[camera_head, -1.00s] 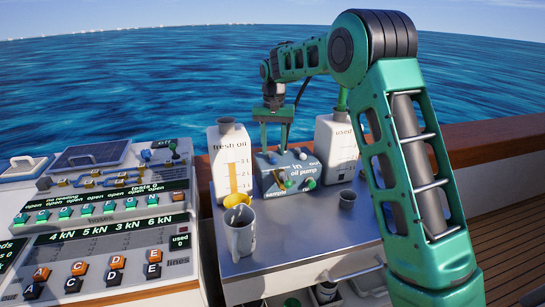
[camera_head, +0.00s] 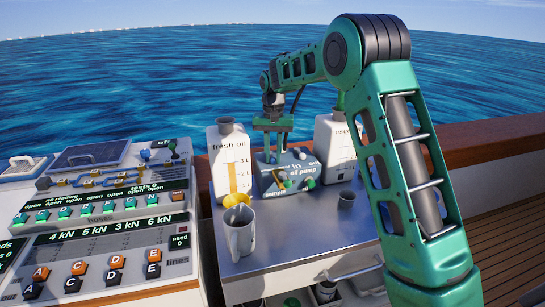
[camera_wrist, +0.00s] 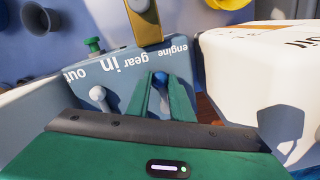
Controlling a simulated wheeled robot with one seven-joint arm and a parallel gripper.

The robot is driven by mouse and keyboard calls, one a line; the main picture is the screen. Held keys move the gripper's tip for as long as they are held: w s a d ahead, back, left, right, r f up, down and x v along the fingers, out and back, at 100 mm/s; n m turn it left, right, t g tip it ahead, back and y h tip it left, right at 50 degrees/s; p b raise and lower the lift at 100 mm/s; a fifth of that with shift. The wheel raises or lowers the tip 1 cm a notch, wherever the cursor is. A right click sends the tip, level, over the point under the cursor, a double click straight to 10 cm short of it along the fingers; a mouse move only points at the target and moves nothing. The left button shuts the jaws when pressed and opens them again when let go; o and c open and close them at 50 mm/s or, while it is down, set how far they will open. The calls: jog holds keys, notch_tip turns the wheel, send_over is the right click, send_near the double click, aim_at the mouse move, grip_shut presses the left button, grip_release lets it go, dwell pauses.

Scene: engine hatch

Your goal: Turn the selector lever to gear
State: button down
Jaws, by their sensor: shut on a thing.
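The grey-blue oil pump box (camera_head: 268,181) stands on the metal worktop between two white jugs. In the wrist view its face (camera_wrist: 75,75) reads upside down, with "engine", "gear", "in" and "out" on it. A blue-knobbed selector lever (camera_wrist: 160,77) is below the "gear" and "engine" labels in that view. My gripper (camera_wrist: 161,88) is shut on this lever, its green fingers on either side of the knob.
The fresh oil jug (camera_head: 228,168) is left of the pump and the used oil jug (camera_head: 334,150) is close on its right. A grey pitcher (camera_head: 240,238) and a yellow funnel (camera_head: 237,200) stand in front. The worktop's front right (camera_head: 310,235) is clear.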

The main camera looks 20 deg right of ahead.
aim_at(282, 159)
jog(key=shift+d, duration=0.15)
jog(key=n, duration=0.1)
jog(key=d+n, duration=0.1)
jog(key=n, duration=0.1)
jog(key=d+n, duration=0.1)
jog(key=shift+w+n, duration=0.3)
jog(key=shift+w+d+n, duration=0.3)
jog(key=shift+d+n, duration=0.15)
jog(key=shift+n, duration=0.65)
jog(key=shift+w+d+n, duration=0.3)
jog(key=shift+d+n, duration=0.1)
jog(key=shift+n, duration=0.7)
jog(key=c, duration=1.6)
grip_release()
jog(key=shift+o, duration=0.2)
jog(key=shift+r, duration=0.1)
notch_tip(282, 159, up, 11)
jog(key=shift+f, duration=0.2)
